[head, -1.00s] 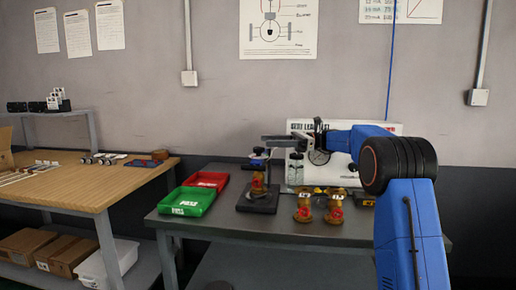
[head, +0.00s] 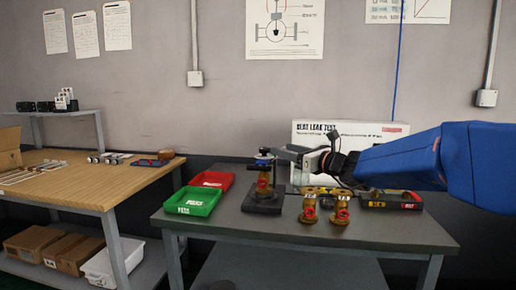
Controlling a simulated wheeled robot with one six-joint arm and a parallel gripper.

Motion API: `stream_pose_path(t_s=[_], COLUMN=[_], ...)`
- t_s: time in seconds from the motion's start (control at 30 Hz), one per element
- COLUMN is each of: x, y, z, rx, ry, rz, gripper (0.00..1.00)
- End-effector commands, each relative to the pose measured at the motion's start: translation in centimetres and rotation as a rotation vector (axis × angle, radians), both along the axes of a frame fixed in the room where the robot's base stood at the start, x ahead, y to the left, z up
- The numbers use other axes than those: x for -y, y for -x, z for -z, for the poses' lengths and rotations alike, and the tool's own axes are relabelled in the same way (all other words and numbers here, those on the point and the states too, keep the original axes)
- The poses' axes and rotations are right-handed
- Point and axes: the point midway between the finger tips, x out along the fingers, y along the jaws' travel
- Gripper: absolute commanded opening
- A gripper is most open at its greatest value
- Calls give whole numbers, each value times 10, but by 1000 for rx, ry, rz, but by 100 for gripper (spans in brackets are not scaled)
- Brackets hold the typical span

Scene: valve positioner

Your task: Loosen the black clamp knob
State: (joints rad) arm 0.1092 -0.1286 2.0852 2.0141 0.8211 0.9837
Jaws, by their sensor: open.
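The black clamp knob (head: 264,151) sits on top of the clamp stand (head: 262,205), above a blue clamp part. A brass valve (head: 263,186) stands upright in the stand on its dark base. My gripper (head: 280,150) is just right of the knob at about its height, reaching in from the right with its fingers towards it. It is open. At this size I cannot tell whether the fingertips touch or straddle the knob.
Two brass valves with red parts (head: 309,207) (head: 341,210) stand right of the stand. A green tray (head: 192,201) and a red tray (head: 212,180) lie to its left. A white seat leak test panel (head: 348,130) stands behind. The front of the grey table (head: 300,232) is clear.

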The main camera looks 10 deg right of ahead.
Motion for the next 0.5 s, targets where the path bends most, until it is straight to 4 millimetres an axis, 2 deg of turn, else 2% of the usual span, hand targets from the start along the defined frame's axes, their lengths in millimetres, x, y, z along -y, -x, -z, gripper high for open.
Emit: stream_pose_path(t_s=[0.1, 0.23, 0.37, 0.5], x=[7, 9, 4, -7], y=[13, 16, 8, -10], z=[12, 17, 18, 18], rx=[-23, -34, -36, -36], ry=[8, 11, 11, 11], rz=[51, 73, 73, 72], gripper=[52, 52, 52, 52])
